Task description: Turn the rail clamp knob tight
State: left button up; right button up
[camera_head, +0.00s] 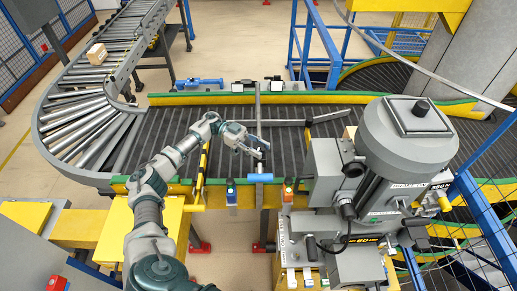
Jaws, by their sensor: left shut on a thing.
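My left arm comes in from the lower left and reaches over the dark slatted conveyor. My left gripper (256,147) is shut on a small dark knob (263,143) at the upright grey clamp bar. The fingers cover part of the knob, so its exact angle cannot be told. The grey bar (257,104) runs across the conveyor. A blue clamp piece (260,178) sits at the near rail below the gripper. My right gripper is not in view.
A large grey motor unit (405,140) stands close on the right. A grey guide rail (310,121) lies across the belt. A roller conveyor (85,110) curves at left, with a cardboard box (97,54) on it. Green-topped rails (215,98) edge the belt.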

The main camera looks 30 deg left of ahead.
pick_arm(q)
jog(key=shift+f, duration=0.3)
jog(key=o, duration=1.1)
jog(key=shift+o, duration=0.2)
jog(key=shift+w+r, duration=0.1)
jog(key=shift+a, duration=0.15)
jog(key=a, duration=0.7)
jog(key=shift+w+a, duration=0.15)
jog(key=shift+w, duration=0.25)
